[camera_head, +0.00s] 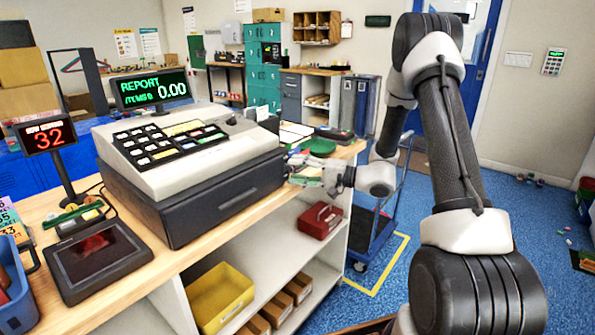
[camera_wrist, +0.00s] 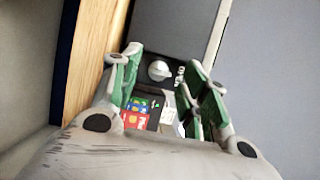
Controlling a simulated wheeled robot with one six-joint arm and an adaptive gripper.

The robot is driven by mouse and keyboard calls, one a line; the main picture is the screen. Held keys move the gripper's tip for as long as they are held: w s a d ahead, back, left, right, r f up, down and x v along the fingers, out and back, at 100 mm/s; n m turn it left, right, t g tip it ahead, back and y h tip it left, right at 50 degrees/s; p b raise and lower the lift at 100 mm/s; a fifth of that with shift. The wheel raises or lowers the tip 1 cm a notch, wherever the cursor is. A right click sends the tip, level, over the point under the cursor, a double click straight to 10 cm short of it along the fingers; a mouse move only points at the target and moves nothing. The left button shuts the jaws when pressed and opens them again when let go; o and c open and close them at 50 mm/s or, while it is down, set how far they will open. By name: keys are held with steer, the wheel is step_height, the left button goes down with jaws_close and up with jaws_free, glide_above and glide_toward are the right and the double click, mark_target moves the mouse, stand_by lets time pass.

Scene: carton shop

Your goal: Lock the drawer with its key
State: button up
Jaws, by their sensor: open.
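The cash register (camera_head: 185,150) stands on the wooden counter, with its dark drawer (camera_head: 235,195) beneath it; the drawer front looks flush. My gripper (camera_head: 302,172) is at the drawer's right end, low over the counter edge. In the wrist view my gripper (camera_wrist: 164,60) is open, with green-padded fingers on both sides of a round silver lock or key head (camera_wrist: 159,70). It sits on a dark face (camera_wrist: 170,25) beside small lettering that seems to read "OPEN". I cannot tell whether a separate key is in it. No finger clearly touches it.
Small coloured squares (camera_wrist: 137,118) lie below the silver piece. A red cash box (camera_head: 320,219) and a yellow bin (camera_head: 220,297) are on the shelves under the counter. A blue cart (camera_head: 375,225) stands right of the counter.

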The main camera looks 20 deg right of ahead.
steer(key=shift+w+a, duration=0.1)
steer(key=shift+a, duration=0.1)
jaws_close()
steer(key=shift+m, duration=0.3)
steer(key=shift+s+a+f+m+t+h, duration=0.15)
steer(key=shift+m+t, duration=1.1)
steer(key=shift+m, duration=1.95)
steer(key=shift+a+f+m+t+h, duration=0.15)
steer(key=shift+m+t, duration=1.15)
steer(key=shift+m, duration=1.9)
steer(key=shift+s+f+m+t+h, duration=0.15)
steer(key=shift+m+t, duration=1.1)
steer(key=shift+m, duration=2.25)
